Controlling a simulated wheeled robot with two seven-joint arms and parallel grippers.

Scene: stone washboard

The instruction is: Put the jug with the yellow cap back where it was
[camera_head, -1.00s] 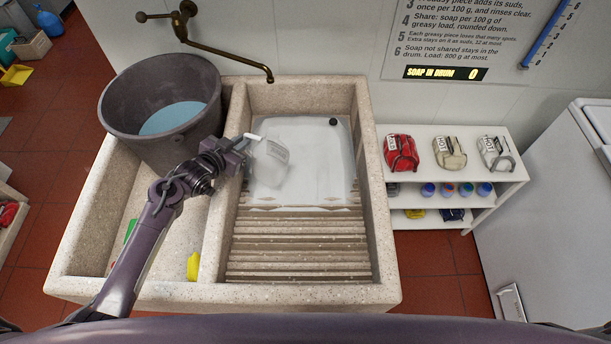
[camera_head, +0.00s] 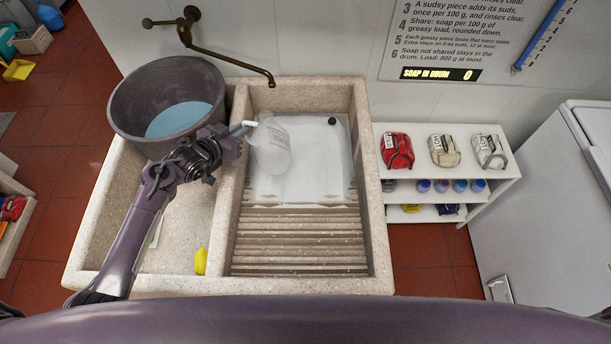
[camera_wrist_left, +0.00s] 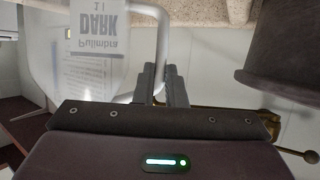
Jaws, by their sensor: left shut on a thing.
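A pale translucent jug (camera_head: 270,147) is held over the washing basin, beside the wall between the two basins. My left gripper (camera_head: 241,134) is shut on its white handle. The left wrist view shows the jug (camera_wrist_left: 93,60) upside down in the picture, with a label reading "DARK", and its handle between the fingers (camera_wrist_left: 163,85). No yellow cap can be made out on it in either view. My right gripper is not in view.
The stone washboard (camera_head: 298,240) has ridges at the front and whitish water behind. A white shelf (camera_head: 400,165) with several items is at right. A yellow item (camera_head: 200,262) lies in the left basin.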

